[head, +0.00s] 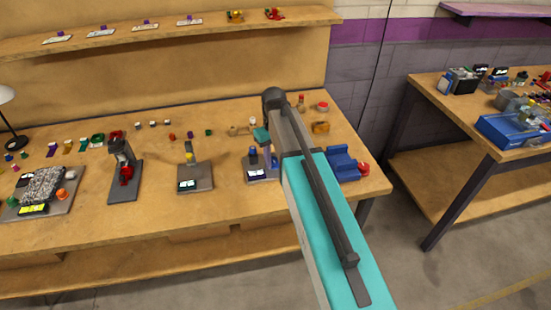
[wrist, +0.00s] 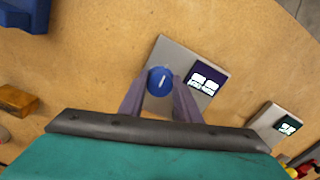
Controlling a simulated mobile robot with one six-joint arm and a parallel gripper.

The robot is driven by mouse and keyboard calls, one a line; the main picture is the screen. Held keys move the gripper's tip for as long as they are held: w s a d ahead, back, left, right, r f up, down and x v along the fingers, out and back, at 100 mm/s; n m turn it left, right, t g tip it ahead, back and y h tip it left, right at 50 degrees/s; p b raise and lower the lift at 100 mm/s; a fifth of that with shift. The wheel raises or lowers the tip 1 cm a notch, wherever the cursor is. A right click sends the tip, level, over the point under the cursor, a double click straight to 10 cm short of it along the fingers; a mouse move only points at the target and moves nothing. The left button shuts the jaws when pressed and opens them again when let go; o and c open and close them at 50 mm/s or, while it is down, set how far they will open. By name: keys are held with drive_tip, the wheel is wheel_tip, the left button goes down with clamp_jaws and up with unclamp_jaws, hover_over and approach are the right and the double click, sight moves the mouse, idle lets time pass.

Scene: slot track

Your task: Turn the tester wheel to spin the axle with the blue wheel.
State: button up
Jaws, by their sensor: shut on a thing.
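A round blue knob (wrist: 159,81) with a white mark on top stands on a grey plate (wrist: 180,55) with a dark display (wrist: 205,80). In the wrist view my gripper (wrist: 160,92) has one finger on each side of the knob and is shut on it. In the head view the same grey tester (head: 258,178) is on the bench, partly hidden by my arm. I cannot make out a separate axle with a blue wheel in either view.
A second grey tester (head: 194,178) with a yellow top stands to the left. A blue cradle (head: 342,164) and a red knob (head: 364,169) are at the right, near the bench's edge. Small coloured parts lie along the back. Bare wood surrounds the grey plate.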

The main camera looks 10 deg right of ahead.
drive_tip(key=m+p, duration=0.1)
drive_tip(key=m, duration=0.2)
drive_tip(key=shift+a+r+m, duration=0.1)
drive_tip(key=shift+m, duration=0.2)
drive_tip(key=m, duration=0.4)
drive_tip(key=shift+w+p, duration=0.1)
drive_tip(key=shift+p, duration=0.2)
drive_tip(key=m, duration=0.4)
drive_tip(key=shift+a+m, duration=0.15)
drive_tip(key=shift+m, duration=0.25)
drive_tip(key=m+p, duration=0.1)
drive_tip(key=m, duration=0.3)
drive_tip(key=shift+w, duration=0.15)
drive_tip(key=m, duration=0.3)
drive_tip(key=shift+m, duration=0.3)
drive_tip(key=m, duration=0.4)
drive_tip(key=shift+w, duration=0.15)
drive_tip(key=m, duration=0.4)
drive_tip(key=shift+m, duration=0.3)
drive_tip(key=shift+w+m+p, duration=0.1)
drive_tip(key=shift+m+p, duration=0.2)
drive_tip(key=shift+m, duration=1.6)
